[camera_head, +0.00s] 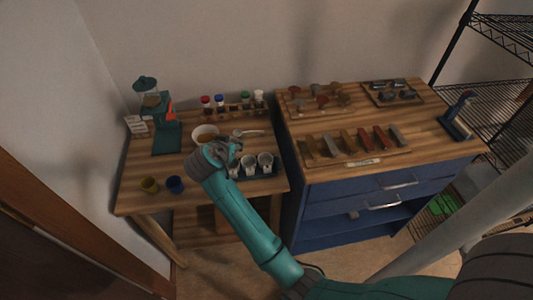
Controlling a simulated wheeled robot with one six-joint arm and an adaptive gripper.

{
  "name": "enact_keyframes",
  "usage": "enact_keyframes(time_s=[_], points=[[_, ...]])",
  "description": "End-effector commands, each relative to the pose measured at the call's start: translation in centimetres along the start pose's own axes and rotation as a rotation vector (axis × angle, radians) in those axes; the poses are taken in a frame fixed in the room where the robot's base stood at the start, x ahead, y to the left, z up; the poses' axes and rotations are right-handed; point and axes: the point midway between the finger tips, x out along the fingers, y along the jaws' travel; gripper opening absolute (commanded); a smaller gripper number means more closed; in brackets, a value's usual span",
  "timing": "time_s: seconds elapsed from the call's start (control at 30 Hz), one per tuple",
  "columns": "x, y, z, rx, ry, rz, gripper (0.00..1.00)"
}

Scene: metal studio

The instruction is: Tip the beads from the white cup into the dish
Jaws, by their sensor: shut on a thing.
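My gripper (236,149) is over the right part of the left wooden table, just above the back of a dark tray. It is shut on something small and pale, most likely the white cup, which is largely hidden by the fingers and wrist. No beads can be made out. A round white dish (205,132) with a brownish inside stands behind my wrist, to the left of the fingers. My wrist covers its front edge.
Several small white cups (265,161) stand in the dark tray. A white-handled utensil (252,132) lies behind the gripper. A bottle rack (233,109) is at the back. A tool-covered blue cabinet (340,205) stands right.

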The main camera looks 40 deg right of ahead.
Motion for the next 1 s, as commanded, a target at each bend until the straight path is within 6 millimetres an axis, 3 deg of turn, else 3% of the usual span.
enact_keyframes(time_s=[0.37,1.0], points=[[0.1,0.5,-0.1,0.043,-0.005,-0.013,0.23],[0.3,3.6,-0.6,0.3,-0.048,-0.179,0.23]])
